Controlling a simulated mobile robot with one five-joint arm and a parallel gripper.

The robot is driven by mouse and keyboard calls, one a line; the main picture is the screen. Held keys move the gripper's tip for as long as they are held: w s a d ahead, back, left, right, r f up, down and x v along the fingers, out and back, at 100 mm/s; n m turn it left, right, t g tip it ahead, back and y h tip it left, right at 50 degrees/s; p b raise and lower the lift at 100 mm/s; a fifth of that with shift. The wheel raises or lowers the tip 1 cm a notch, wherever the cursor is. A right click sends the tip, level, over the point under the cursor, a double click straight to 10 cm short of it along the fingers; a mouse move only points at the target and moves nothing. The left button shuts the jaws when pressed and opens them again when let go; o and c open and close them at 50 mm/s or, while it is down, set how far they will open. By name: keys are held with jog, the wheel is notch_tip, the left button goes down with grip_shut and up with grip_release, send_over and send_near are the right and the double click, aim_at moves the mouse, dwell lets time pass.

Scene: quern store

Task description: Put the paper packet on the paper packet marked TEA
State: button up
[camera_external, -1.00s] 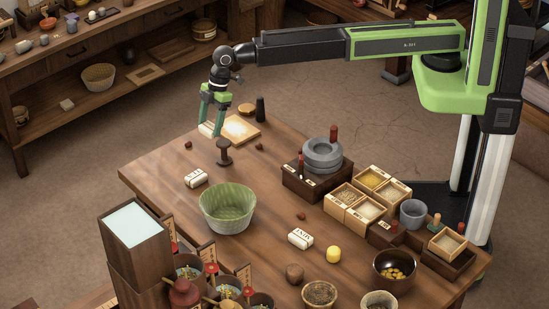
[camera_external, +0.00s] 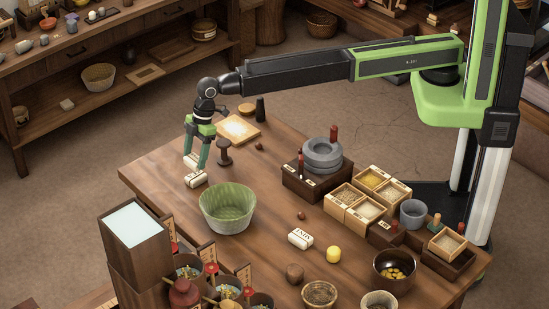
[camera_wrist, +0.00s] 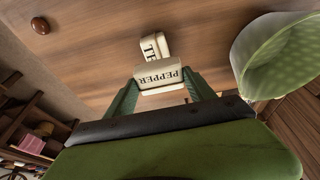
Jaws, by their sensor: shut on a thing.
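My gripper (camera_external: 195,158) is shut on a cream paper packet (camera_external: 190,161). In the wrist view this held packet (camera_wrist: 159,80) is lettered PEPPER and sits between my fingers. The paper packet marked TEA (camera_external: 197,179) lies on the table just below the held packet in the outside picture. In the wrist view the TEA packet (camera_wrist: 154,45) shows behind the held one, which covers part of its lettering. I cannot tell whether the two packets touch.
A green ribbed bowl (camera_external: 227,208) stands close to the right of the packets. A dark spool-shaped thing (camera_external: 224,153) stands upright nearby. Another lettered packet (camera_external: 300,239) lies further right. The table's left part (camera_external: 150,180) is bare.

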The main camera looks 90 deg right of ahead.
aim_at(197, 157)
notch_tip(197, 157, down, 4)
jog(key=b, duration=0.4)
jog(key=shift+f, duration=0.15)
jog(key=shift+r, duration=0.25)
jog(key=shift+f, duration=0.2)
jog(key=o, duration=1.3)
jog(key=p+v, duration=1.1)
jog(key=v, duration=0.1)
jog(key=shift+r+p, duration=0.15)
jog(key=shift+p, duration=0.15)
